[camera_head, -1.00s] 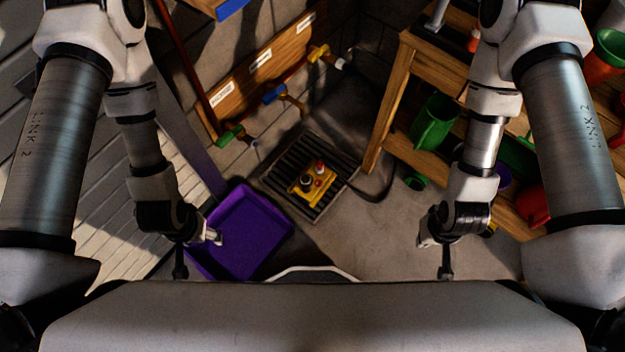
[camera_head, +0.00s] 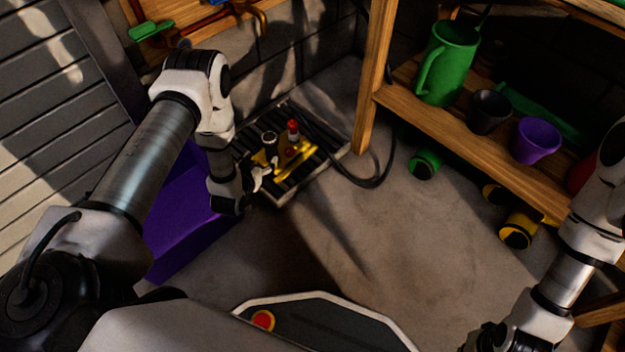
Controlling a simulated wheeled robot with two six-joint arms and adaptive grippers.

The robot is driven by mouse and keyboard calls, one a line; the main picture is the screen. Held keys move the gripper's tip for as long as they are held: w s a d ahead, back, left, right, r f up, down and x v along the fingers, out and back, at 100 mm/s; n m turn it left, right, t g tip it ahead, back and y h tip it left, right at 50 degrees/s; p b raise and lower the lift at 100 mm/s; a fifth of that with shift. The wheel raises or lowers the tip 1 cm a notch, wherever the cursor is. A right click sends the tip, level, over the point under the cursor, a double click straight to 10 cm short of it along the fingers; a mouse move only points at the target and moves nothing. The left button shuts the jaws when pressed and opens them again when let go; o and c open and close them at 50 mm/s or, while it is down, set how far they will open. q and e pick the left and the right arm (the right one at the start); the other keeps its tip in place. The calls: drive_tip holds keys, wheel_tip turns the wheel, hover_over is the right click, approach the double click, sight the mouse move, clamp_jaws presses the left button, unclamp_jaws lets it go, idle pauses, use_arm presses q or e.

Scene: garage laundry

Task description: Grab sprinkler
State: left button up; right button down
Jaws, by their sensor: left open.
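The sprinkler, which I take to be the yellow piece (camera_head: 296,161) with black and red-topped parts, sits on the dark slatted floor grate (camera_head: 331,152). My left gripper (camera_head: 264,180) is open at the grate's left front edge. It is just left of and in front of the sprinkler, and its arm hides part of the grate. I cannot tell whether its fingers touch the sprinkler. My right gripper (camera_head: 484,338) is at the bottom edge, far from the sprinkler and partly cut off. Its fingers do not show clearly.
A purple tray (camera_head: 180,235) lies behind my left arm. A wooden shelf (camera_head: 480,150) at right holds a green watering can (camera_head: 448,62), a black pot (camera_head: 488,112) and a purple pot (camera_head: 536,140). A black hose (camera_head: 372,182) curves beside the grate. The middle floor is clear.

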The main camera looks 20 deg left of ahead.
sight(269, 150)
use_arm(q)
drive_tip(key=shift+w+d+f, duration=0.1)
drive_tip(key=shift+w+f, duration=0.15)
drive_tip(key=shift+f, duration=0.2)
drive_tip(key=shift+w+d+f, duration=0.1)
drive_tip(key=shift+w+f, duration=0.1)
drive_tip(key=shift+f, duration=0.25)
drive_tip(key=shift+w+t+b, duration=0.3)
drive_tip(key=shift+w+b, duration=0.1)
drive_tip(key=shift+b, duration=0.05)
drive_tip(key=b+x, duration=0.1)
drive_tip(key=x, duration=0.1)
drive_tip(key=b+x, duration=0.4)
drive_tip(key=shift+w+a, duration=0.15)
drive_tip(key=shift+a, duration=0.15)
drive_tip(key=shift+w, duration=0.35)
drive_tip(key=shift+r, duration=0.2)
clamp_jaws()
use_arm(e)
wheel_tip(269, 150, down, 8)
drive_tip(key=w+d, duration=0.1)
drive_tip(key=shift+t, duration=0.3)
